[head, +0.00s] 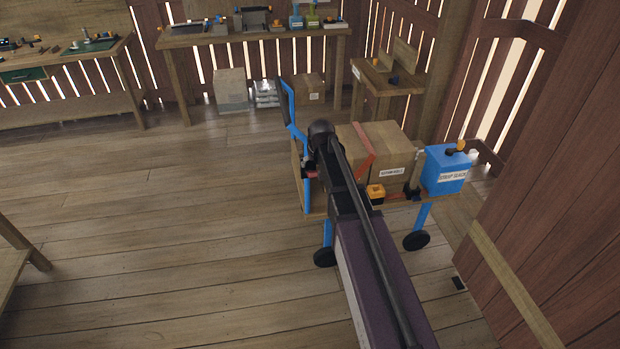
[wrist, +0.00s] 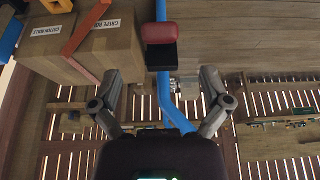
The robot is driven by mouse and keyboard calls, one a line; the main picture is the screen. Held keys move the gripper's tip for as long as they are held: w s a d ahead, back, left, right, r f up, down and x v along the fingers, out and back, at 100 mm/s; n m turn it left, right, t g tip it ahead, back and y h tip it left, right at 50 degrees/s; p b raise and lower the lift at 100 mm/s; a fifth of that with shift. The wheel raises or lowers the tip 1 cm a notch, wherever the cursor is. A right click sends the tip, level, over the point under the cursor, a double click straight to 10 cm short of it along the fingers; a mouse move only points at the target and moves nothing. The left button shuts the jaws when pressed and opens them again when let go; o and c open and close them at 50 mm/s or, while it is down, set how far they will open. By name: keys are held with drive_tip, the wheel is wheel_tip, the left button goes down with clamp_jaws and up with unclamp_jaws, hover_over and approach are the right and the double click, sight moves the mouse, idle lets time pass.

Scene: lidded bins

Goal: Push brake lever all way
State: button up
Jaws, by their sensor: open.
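The brake lever, seemingly the red-topped piece with a black base (wrist: 161,32), sits by the blue cart frame (wrist: 162,88) in the wrist view. In the head view a bit of red (head: 311,174) shows beside my arm, and the arm hides the rest. My gripper (wrist: 160,76) is open and empty. Its two fingers are spread, with the blue tube between them in the picture. The red piece is beyond the fingertips, above them in the picture, and looks apart from them. I cannot tell how far the lever is pushed.
A wooden wall is close at right. Workbenches (head: 250,37) stand behind. The floor at left is clear.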

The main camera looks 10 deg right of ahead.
sight(314, 172)
drive_tip(key=shift+b+x, duration=3)
drive_tip(key=shift+x, duration=0.55)
